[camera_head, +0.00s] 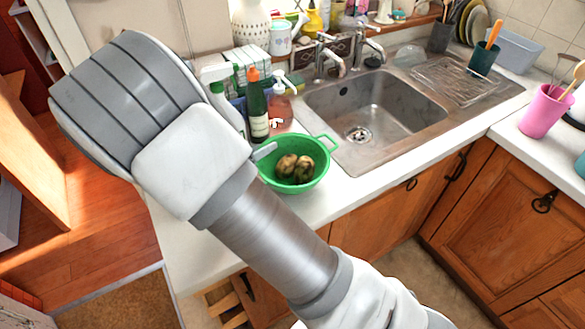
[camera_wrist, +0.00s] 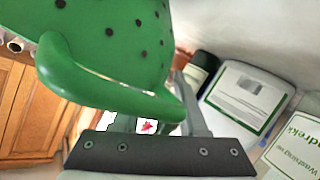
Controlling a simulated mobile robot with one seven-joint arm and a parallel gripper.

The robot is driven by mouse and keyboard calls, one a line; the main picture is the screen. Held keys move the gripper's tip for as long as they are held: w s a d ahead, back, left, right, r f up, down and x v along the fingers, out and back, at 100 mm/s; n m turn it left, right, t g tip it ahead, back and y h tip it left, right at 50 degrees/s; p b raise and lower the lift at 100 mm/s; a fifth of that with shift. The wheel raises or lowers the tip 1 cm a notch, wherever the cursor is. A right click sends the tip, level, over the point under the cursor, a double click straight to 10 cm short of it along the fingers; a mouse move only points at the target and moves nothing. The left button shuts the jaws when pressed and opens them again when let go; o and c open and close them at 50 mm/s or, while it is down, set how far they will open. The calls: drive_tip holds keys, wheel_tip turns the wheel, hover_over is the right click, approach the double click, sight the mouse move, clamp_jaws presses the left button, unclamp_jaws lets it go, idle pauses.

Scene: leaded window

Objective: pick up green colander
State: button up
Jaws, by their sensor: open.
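The green colander (camera_head: 322,172) stands upright on the counter, left of the sink, with several brownish-green round items (camera_head: 295,167) in it. My gripper (camera_head: 264,151) is at the colander's left rim; my arm hides most of it in the head view. In the wrist view, the colander's dotted wall (camera_wrist: 115,35) and its near loop handle (camera_wrist: 75,75) fill the upper left. My gripper (camera_wrist: 158,115) is open, with the handle close before it and covering part of the left finger. I cannot tell whether a finger touches the handle.
A dark green bottle (camera_head: 257,112), a spray bottle (camera_head: 222,105) and a pinkish soap bottle (camera_head: 280,110) stand close behind the colander. The sink (camera_head: 375,105) is to its right. The counter edge is just in front. Labelled packages (camera_wrist: 248,98) show right of my fingers.

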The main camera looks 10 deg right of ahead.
clamp_jaws()
idle(1.3)
